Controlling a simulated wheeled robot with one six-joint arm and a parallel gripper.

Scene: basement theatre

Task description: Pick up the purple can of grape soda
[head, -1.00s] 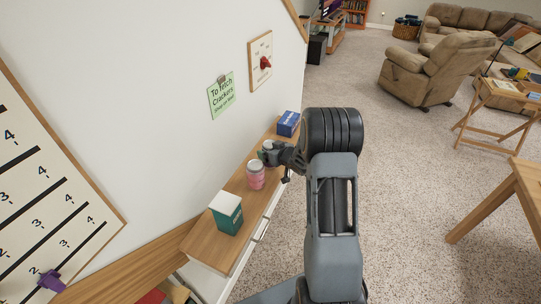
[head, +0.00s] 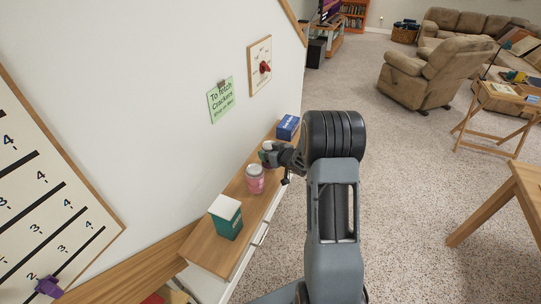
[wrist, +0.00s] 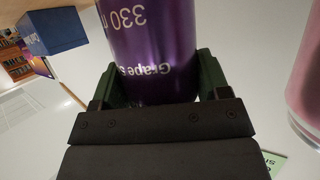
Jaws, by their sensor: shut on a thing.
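The purple can of grape soda (wrist: 150,45) fills the upper middle of the wrist view. "Grape" and "330" show upside down on its side. The green fingers of my gripper (wrist: 157,82) press on it from both sides, so the gripper is shut on the can. In the head view my gripper (head: 270,154) is over the far half of the narrow wooden-topped cabinet (head: 236,190). The can is mostly hidden by the gripper there. I cannot tell whether its base touches the cabinet top.
A pink jar (head: 255,179) stands close in front of the gripper, and also shows at the right of the wrist view (wrist: 306,85). A blue box (head: 287,127) is just behind. A green-and-white box (head: 226,217) stands nearer.

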